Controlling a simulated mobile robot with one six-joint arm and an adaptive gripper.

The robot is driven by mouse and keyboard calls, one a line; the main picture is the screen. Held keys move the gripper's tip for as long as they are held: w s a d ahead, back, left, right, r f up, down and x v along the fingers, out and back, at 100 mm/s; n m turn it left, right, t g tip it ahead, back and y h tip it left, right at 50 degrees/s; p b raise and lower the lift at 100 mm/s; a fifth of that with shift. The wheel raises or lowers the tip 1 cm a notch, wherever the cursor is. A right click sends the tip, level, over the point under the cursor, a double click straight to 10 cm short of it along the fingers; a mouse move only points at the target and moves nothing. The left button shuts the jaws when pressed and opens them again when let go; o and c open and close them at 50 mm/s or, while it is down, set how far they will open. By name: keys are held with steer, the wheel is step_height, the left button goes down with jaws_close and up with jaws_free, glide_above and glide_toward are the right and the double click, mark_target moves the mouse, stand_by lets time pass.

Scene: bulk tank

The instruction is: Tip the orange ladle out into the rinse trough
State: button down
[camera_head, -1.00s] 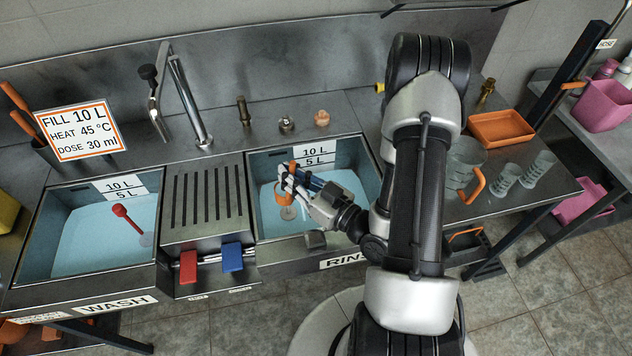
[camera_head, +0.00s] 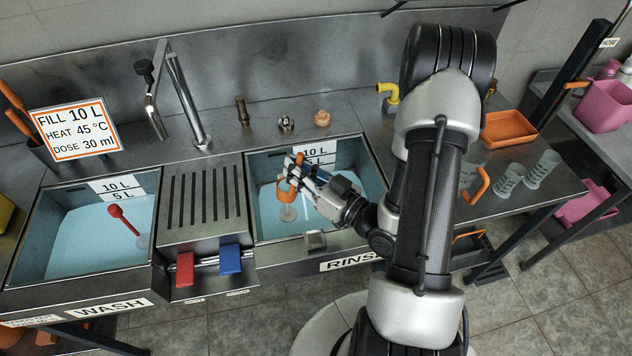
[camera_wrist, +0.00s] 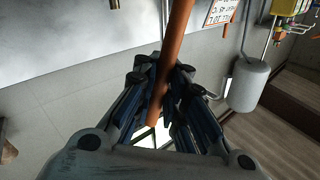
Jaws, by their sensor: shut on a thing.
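The orange ladle (camera_head: 285,188) is in my gripper (camera_head: 300,176), above the rinse trough (camera_head: 350,154). In the wrist view my gripper (camera_wrist: 165,95) is shut on its orange handle (camera_wrist: 182,40), which runs up out of the picture between the fingers. In the head view the fingers partly cover the ladle; I cannot see into it or tell its exact tilt. The rinse trough has pale blue walls, a 10 L / 5 L label and a round fitting below the ladle.
The wash trough (camera_head: 62,185) with a red-handled tool (camera_head: 122,217) lies left, beyond a slotted drainboard (camera_head: 205,200). Red (camera_head: 185,268) and blue (camera_head: 230,260) handles stick out in front. A jug handle (camera_head: 478,187), clear cups (camera_head: 508,178) and orange tray (camera_head: 508,129) stand right.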

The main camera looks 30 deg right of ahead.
steer(key=shift+w+d+r+m+b, duration=0.1)
steer(key=shift+w+d+m+b, duration=0.05)
steer(key=shift+d+m+b, duration=0.25)
steer(key=shift+w+d+r+m+p, duration=0.1)
steer(key=shift+w+d+m+p, duration=0.2)
steer(key=shift+d+p, duration=0.3)
steer(key=shift+w+d+m+p, duration=0.15)
steer(key=shift+d+m+p, duration=0.3)
steer(key=shift+d, duration=0.25)
steer(key=shift+w+d+r+m+t+p, duration=0.2)
steer(key=shift+d+r+m+p, duration=0.25)
steer(key=shift+d+p, duration=0.25)
steer(key=shift+w+d+r+m+t+p, duration=0.1)
steer(key=shift+w+d+r+m+p, duration=0.1)
steer(key=shift+d+r+m+p, duration=0.3)
steer(key=shift+w+d+f, duration=0.1)
steer(key=shift+d+f, duration=0.25)
steer(key=shift+f, duration=0.05)
steer(key=shift+w+d+f+m, duration=0.2)
steer(key=shift+d+f+m, duration=0.45)
steer(key=shift+m, duration=0.15)
stand_by(0.4)
